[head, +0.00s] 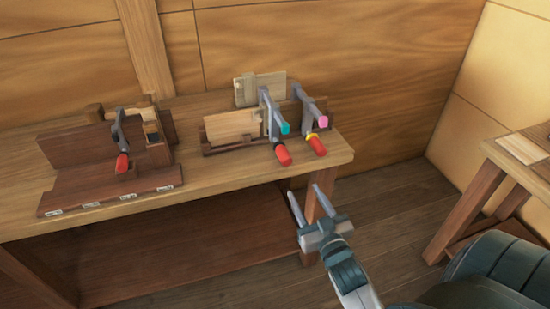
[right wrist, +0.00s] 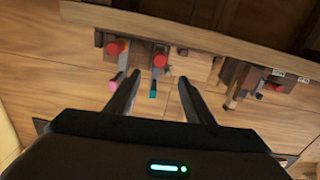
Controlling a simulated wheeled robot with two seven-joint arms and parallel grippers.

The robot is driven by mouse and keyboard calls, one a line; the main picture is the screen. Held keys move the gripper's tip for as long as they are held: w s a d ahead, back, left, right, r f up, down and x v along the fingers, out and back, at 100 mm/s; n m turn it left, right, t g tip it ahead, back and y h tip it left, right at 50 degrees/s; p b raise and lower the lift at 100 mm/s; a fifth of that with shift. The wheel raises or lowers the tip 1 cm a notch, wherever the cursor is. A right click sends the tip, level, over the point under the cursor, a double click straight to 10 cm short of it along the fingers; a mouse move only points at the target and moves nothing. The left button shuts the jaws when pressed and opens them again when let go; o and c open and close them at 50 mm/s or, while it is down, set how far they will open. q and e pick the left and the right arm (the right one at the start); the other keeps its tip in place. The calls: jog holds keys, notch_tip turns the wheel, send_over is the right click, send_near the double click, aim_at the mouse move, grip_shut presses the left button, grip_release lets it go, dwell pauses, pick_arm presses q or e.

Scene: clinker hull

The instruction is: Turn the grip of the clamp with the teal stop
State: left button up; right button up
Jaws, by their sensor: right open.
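The clamp with the teal stop (head: 285,128) stands at the board rack on the workbench, with a grey bar and a red grip (head: 283,154) pointing towards me. In the right wrist view its teal stop (right wrist: 153,94) and red grip (right wrist: 160,60) show between my fingers in the picture. My right gripper (head: 306,193) is open and empty, in front of the bench edge, below and apart from the grip. It also shows in the right wrist view (right wrist: 159,77). My left gripper is not in view.
A second clamp with a pink stop (head: 322,122) and a red grip (head: 318,146) with a yellow ring stands close on the right. A brown wooden fixture (head: 90,185) with another red-gripped clamp (head: 122,163) sits at left. A side table (head: 520,160) stands at right.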

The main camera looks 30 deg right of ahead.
jog(key=shift+w, duration=0.1)
jog(key=p, duration=0.2)
send_near(288, 163)
jog(key=w, duration=0.3)
jog(key=x, duration=0.3)
jog(key=p+x, duration=0.1)
jog(key=x, duration=0.2)
jog(key=p+x, duration=0.1)
jog(key=x, duration=0.2)
jog(key=shift+d, duration=0.25)
jog(key=shift+w+d, duration=0.1)
jog(key=shift+w, duration=0.3)
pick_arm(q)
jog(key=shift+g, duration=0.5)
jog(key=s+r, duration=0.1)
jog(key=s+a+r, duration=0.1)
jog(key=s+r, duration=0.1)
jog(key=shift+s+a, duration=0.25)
pick_arm(e)
jog(key=c, duration=1)
